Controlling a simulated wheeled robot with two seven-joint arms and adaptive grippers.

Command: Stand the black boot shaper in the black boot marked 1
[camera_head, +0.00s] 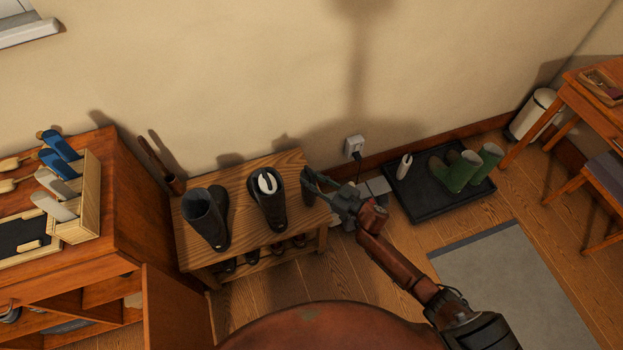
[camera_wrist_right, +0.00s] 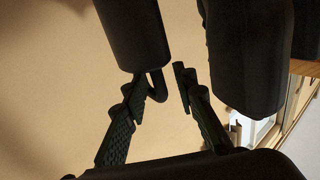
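The black boot shaper (camera_head: 308,187) stands at the right end of the wooden bench. In the right wrist view the black shaper (camera_wrist_right: 133,35) shows large, with its hooked handle between my fingers. My right gripper (camera_head: 320,186) is open at the shaper; a gap shows between the hook and one finger (camera_wrist_right: 165,90). I cannot read a number on either. My left gripper is out of view.
The wooden bench (camera_head: 240,190) has shoes on its lower shelf. A cabinet (camera_head: 105,215) with brushes and a box stands at the left. Right of the bench, a black tray (camera_head: 420,205) holds green boots (camera_head: 462,172) and a white item.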

